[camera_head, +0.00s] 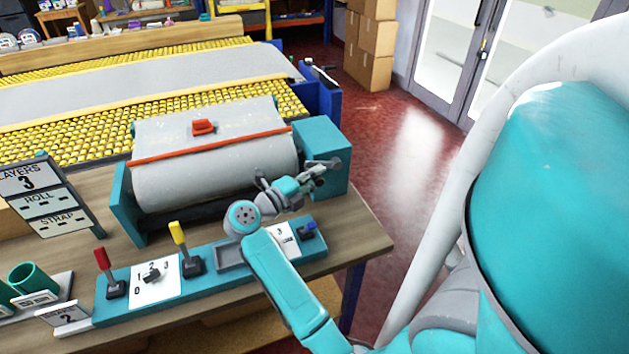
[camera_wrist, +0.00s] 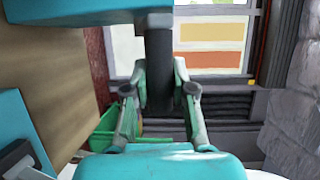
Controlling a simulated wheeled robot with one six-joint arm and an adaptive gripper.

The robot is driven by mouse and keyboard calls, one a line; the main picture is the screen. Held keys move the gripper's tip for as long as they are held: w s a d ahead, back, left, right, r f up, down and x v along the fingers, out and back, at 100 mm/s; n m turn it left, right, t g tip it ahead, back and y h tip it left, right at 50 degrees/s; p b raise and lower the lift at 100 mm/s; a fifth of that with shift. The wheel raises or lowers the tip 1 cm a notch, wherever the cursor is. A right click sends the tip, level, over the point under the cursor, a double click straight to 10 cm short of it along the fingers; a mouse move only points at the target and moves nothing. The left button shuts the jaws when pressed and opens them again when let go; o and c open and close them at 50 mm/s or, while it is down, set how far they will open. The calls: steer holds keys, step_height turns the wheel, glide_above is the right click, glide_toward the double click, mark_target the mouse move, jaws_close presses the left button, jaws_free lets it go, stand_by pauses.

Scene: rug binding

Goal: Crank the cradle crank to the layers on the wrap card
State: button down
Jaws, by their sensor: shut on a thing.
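The cradle (camera_head: 215,160) holds a grey roll with an orange strip and a red clip across it. The cradle crank (camera_head: 333,163) is at the teal box (camera_head: 322,150) on the cradle's right end. My gripper (camera_head: 318,172) is beside that box. In the wrist view its fingers (camera_wrist: 163,95) are shut around the crank's dark upright grip (camera_wrist: 159,60). The wrap card (camera_head: 45,190) at the left reads LAYERS 3, with dashes under ROLL and STRAP. My arm hides part of the control panel and the cradle's front right.
A white plate showing a 3 (camera_head: 284,231) is partly hidden by my arm. Teal cups (camera_head: 35,282) stand front left.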

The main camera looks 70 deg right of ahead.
steer(key=shift+d+r, duration=0.1)
steer(key=shift+r, duration=0.2)
steer(key=c, duration=0.9)
jaws_free()
steer(key=shift+c, duration=0.2)
steer(key=shift+f, duration=0.1)
steer(key=v, duration=1.2)
stand_by(0.3)
